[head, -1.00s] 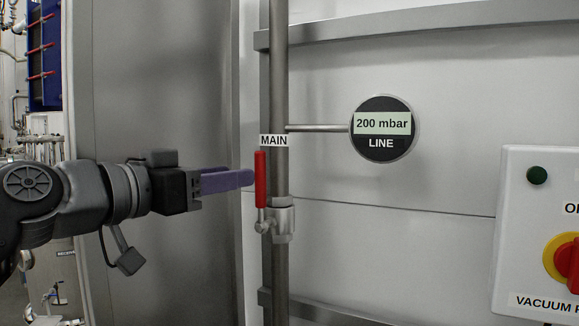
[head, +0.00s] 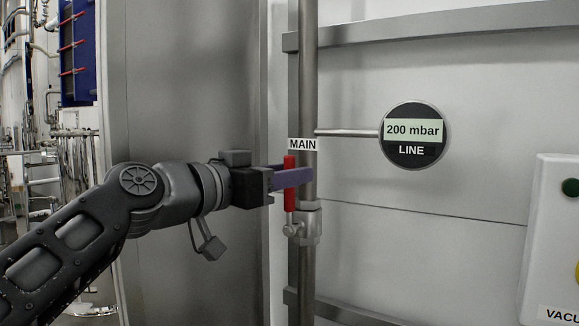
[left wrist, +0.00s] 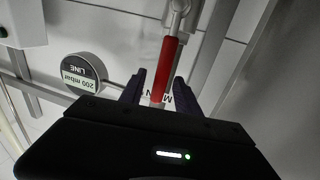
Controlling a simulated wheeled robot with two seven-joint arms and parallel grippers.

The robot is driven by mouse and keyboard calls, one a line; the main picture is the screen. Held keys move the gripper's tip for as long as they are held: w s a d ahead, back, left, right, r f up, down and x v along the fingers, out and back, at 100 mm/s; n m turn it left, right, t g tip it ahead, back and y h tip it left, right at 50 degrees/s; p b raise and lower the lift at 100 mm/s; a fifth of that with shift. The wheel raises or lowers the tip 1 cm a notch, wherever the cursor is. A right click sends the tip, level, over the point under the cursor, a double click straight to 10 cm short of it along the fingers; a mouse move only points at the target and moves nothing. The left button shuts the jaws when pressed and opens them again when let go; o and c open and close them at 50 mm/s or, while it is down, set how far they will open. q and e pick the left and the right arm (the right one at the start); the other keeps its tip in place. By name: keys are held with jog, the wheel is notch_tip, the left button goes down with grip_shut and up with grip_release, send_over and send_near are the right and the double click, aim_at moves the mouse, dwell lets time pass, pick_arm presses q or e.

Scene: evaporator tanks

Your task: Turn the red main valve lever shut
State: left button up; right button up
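The red main valve lever (head: 289,203) stands upright, parallel to the vertical pipe, above its metal valve body (head: 307,224) and below the MAIN label (head: 302,144). My left gripper (head: 301,177) reaches in from the left at the lever's height. In the left wrist view, the two dark fingers of the left gripper (left wrist: 160,77) stand apart, one on each side of the red lever (left wrist: 167,62). A gap shows beside the lever, so the fingers are open around it and not clamped. My right gripper is not in view.
A round gauge (head: 412,159) reading 200 mbar, LINE, sits on a thin stem right of the pipe (head: 307,90). A white control box (head: 549,240) stands at the lower right. A grey panel (head: 185,90) is behind my arm.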

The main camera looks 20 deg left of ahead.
pick_arm(q)
jog(key=shift+w+d, duration=0.1)
jog(key=shift+w, duration=0.3)
jog(key=shift+c, duration=0.5)
grip_shut()
dwell(0.7)
